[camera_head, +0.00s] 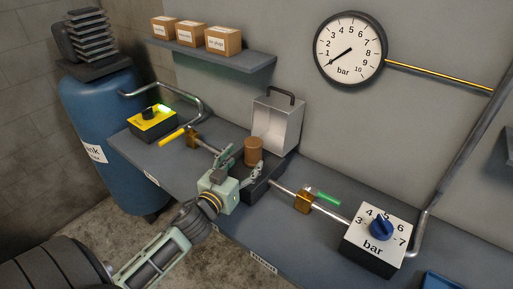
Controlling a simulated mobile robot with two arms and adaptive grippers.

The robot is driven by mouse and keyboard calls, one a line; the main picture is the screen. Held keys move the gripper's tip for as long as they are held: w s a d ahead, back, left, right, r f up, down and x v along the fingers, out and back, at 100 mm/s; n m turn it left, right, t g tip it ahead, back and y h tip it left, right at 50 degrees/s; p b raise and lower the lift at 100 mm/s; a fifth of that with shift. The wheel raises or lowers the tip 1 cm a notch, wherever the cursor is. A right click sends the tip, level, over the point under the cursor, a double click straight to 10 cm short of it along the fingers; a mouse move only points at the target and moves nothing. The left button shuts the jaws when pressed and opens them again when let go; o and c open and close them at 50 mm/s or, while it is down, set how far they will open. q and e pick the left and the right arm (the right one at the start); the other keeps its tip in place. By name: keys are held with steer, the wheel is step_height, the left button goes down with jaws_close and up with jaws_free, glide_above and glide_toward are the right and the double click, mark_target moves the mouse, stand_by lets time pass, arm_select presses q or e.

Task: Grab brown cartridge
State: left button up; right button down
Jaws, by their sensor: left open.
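The brown cartridge (253,151) stands upright in a dark holder (262,186) on the bench, in the middle of the head view. An open metal housing with a black handle (277,122) stands just behind it. My left gripper (239,165) is open, with one finger on the left of the cartridge and the other low in front of it on the right. I cannot tell whether either finger touches the cartridge. The cartridge's lower end is hidden by the gripper and holder. My right gripper is not in view.
Pipes with a yellow-handled valve (192,138) and a green-handled valve (304,201) run either side of the holder. A yellow switch box (152,124) stands left, a blue-knob regulator (377,240) right. A gauge (350,48) and a shelf (212,53) are above.

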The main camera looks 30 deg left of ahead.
mark_target(249, 155)
arm_select(q)
steer(key=shift+w+a+r+p, duration=0.1)
steer(key=shift+w+r+p, duration=0.1)
steer(key=shift+w, duration=0.3)
steer(key=shift+w+a+r+p, duration=0.1)
steer(key=shift+w+p, duration=0.05)
steer(key=shift+w, duration=0.35)
steer(key=w, duration=0.2)
steer(key=w+p, duration=0.1)
steer(key=shift+w+a+f, duration=0.15)
steer(key=shift+w+f, duration=0.05)
steer(key=shift+w, duration=0.15)
steer(key=shift+w+f, duration=0.15)
steer(key=shift+w, duration=0.3)
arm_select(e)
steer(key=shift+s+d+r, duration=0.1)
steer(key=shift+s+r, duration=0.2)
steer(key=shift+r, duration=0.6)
arm_select(q)
steer(key=shift+c, duration=0.5)
steer(key=c, duration=1.2)
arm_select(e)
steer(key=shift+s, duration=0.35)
